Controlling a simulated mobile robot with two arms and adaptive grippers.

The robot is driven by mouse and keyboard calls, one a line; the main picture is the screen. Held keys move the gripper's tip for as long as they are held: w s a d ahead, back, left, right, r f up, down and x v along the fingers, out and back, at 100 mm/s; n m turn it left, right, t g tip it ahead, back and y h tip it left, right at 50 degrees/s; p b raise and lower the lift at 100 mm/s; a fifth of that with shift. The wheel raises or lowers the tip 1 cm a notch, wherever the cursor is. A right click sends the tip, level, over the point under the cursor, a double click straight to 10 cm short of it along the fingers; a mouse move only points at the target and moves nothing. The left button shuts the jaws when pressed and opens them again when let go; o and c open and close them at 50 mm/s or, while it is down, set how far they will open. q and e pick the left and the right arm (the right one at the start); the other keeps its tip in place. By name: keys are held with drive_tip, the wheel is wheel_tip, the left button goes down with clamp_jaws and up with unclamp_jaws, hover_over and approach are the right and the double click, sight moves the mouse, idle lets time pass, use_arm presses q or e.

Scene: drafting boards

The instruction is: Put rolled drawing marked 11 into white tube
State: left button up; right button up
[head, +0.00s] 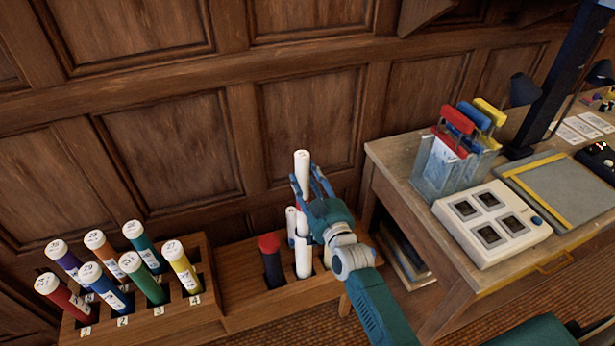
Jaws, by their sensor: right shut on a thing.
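My right gripper (306,184) is shut on a white rolled drawing (302,168), held upright above the low wooden box. The mark on its top end is too small to read surely. A white tube (303,260) stands upright in the box directly below the roll in the picture. The gripper and arm partly hide the tube's upper part, and I cannot tell whether the roll's lower end is inside it. Another narrow white piece (291,222) shows just left of it. My left gripper is not in view.
A rack (170,325) at left holds several coloured tubes with marked white tops. A desk with a white button box (490,225) is at right. The panelled wall is close behind.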

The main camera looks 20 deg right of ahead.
wheel_tip(320, 180, down, 10)
drive_tip(key=b, duration=0.7)
drive_tip(key=shift+f+b, duration=0.2)
drive_tip(key=shift+b, duration=0.1)
idle(0.3)
drive_tip(key=o, duration=1.2)
drive_tip(key=s, duration=1.2)
drive_tip(key=shift+d, duration=0.2)
